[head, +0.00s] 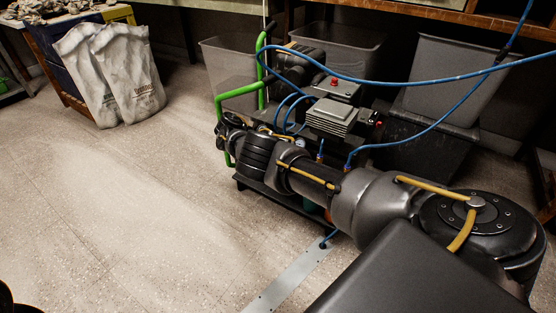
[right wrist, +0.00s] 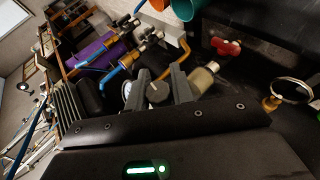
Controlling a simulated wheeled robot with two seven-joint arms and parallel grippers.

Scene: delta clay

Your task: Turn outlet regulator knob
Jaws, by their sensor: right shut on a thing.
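The outlet regulator knob (right wrist: 157,93) is a dark grey round cap in the right wrist view. My right gripper (right wrist: 158,84) is shut on it, with one grey finger on each side. A small round gauge (right wrist: 127,89) sits just left of the fingers; a gauge also shows in the head view (head: 300,142). In the head view my right arm reaches across the air compressor (head: 331,116) and hides the knob and the fingers. The knob's turn angle cannot be told. My left gripper is not in view.
A green tube handle (head: 240,91) rises at the compressor's left. Blue hoses (head: 400,82) cross above it. Grey bins (head: 445,80) stand behind it. White sacks (head: 115,75) lean at the back left. The floor (head: 120,200) at left is clear.

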